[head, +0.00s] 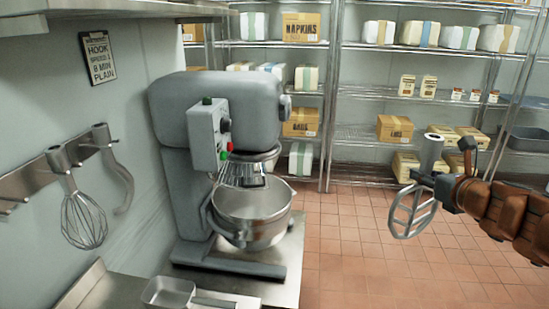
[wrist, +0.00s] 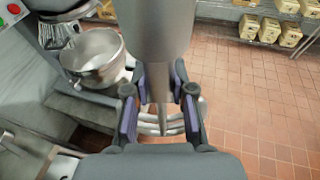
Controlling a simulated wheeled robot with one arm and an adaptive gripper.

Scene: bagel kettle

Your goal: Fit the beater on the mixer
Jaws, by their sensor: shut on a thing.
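The grey stand mixer (head: 222,115) stands on a steel table at the centre left of the head view. Its metal bowl (head: 255,218) sits below the mixer head, and the bowl also shows at the upper left of the wrist view (wrist: 98,60). My gripper (head: 445,190) is at the right of the head view, well apart from the mixer. It is shut on the grey flat beater (head: 412,213), whose thick shank points up and whose paddle hangs below. In the wrist view the shank (wrist: 157,35) passes up between the fingers (wrist: 160,100).
A wall rack (head: 40,175) at left holds a whisk (head: 83,220) and a dough hook (head: 122,172). A sign (head: 98,58) naming the hook hangs above. A metal pan (head: 170,293) lies in front. Wire shelves (head: 345,134) with boxes line the back. Tiled floor (head: 345,240) between mixer and gripper is clear.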

